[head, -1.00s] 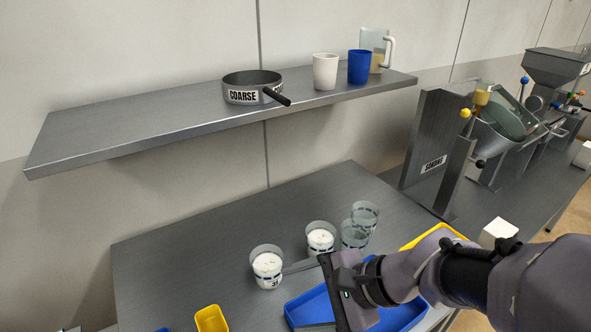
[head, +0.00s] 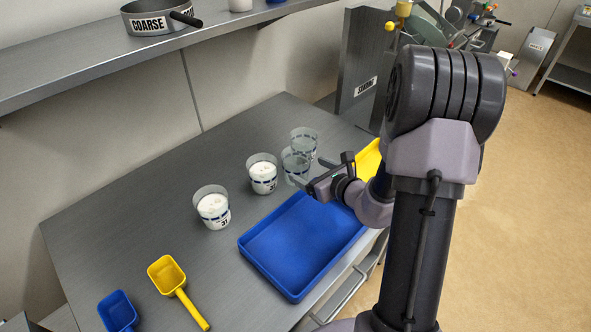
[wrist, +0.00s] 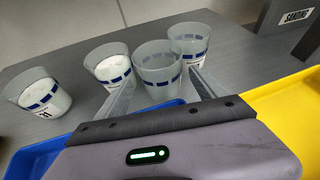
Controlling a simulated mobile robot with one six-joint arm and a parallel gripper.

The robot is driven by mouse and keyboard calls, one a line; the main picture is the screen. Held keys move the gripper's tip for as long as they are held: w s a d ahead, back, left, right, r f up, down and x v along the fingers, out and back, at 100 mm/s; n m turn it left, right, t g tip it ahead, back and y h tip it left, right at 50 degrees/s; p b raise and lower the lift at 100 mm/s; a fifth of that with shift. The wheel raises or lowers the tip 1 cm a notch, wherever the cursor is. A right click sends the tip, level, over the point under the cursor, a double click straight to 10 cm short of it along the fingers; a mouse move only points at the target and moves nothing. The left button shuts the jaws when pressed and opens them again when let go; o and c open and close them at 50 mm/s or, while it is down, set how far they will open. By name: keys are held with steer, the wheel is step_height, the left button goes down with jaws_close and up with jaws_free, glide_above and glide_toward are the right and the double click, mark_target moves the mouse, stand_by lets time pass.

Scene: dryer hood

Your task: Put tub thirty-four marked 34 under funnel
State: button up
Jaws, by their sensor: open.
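Several clear tubs with blue bands stand on the grey bench. In the head view the left one (head: 212,210) holds white material and its label looks like 31. The second filled tub (head: 262,175) has a label I cannot fully read. Two empty-looking tubs, a rear one (head: 303,140) and a front one (head: 295,167), stand to the right with no readable number. My gripper (head: 318,178) is open beside the front empty tub. In the wrist view that tub (wrist: 158,66) stands between and just beyond the fingers. No funnel can be made out clearly.
A blue tray (head: 300,245) lies in front of the tubs, and a yellow tray (head: 369,158) is partly behind my arm. A yellow scoop (head: 167,275) and a blue scoop (head: 117,311) lie front left. A shelf (head: 90,65) hangs above. Machines (head: 440,25) stand back right.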

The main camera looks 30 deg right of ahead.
mark_target(305, 169)
steer(key=b+x, duration=0.1)
steer(key=x, duration=0.2)
steer(key=b+x, duration=0.1)
steer(key=x, duration=0.1)
steer(key=shift+w+f, duration=0.25)
steer(key=shift+f, duration=0.15)
steer(key=shift+w+a, duration=0.1)
steer(key=shift+w, duration=0.2)
